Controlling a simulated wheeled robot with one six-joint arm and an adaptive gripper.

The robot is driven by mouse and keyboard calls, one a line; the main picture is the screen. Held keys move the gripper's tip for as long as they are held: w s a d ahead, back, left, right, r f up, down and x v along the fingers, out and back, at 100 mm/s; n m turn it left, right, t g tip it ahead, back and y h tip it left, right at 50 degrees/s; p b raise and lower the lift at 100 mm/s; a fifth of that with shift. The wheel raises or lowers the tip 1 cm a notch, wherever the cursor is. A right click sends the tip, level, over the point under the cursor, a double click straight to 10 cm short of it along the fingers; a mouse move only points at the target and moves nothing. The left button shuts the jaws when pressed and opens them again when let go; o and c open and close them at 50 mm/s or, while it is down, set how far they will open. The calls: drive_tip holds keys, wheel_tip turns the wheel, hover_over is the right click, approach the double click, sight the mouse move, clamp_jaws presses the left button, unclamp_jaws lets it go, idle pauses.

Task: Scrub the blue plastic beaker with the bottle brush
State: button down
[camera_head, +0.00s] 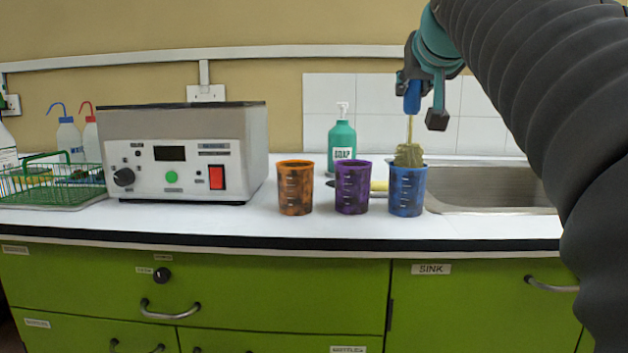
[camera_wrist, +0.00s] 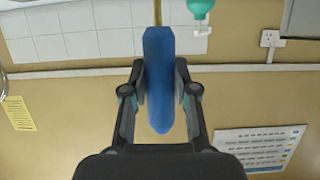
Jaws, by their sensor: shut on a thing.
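The blue plastic beaker (camera_head: 407,192) stands upright on the white counter, at the right end of a row of three beakers. It has dark stains on its wall. My gripper (camera_head: 412,98) is above it, shut on the blue handle of the bottle brush (camera_head: 408,155). The brush hangs down, and its yellowish bristle head is at the beaker's mouth, with its lower end hidden by the wall. In the wrist view the blue handle (camera_wrist: 158,80) sits between the two fingers, with the thin shaft at the top; the bristles are out of view.
A stained purple beaker (camera_head: 352,188) stands just left of the blue one, and a stained orange beaker (camera_head: 295,188) farther left. A green soap bottle (camera_head: 342,143) stands behind. The sink (camera_head: 490,200) is at right. A grey-white instrument (camera_head: 180,155) and a green rack (camera_head: 55,185) are at left.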

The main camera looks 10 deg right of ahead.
drive_tip(key=shift+r, duration=0.5)
drive_tip(key=shift+f, duration=0.1)
drive_tip(key=shift+f+b, duration=1.35)
drive_tip(key=shift+f, duration=0.35)
drive_tip(key=shift+r, duration=0.1)
drive_tip(key=shift+r+p, duration=1.65)
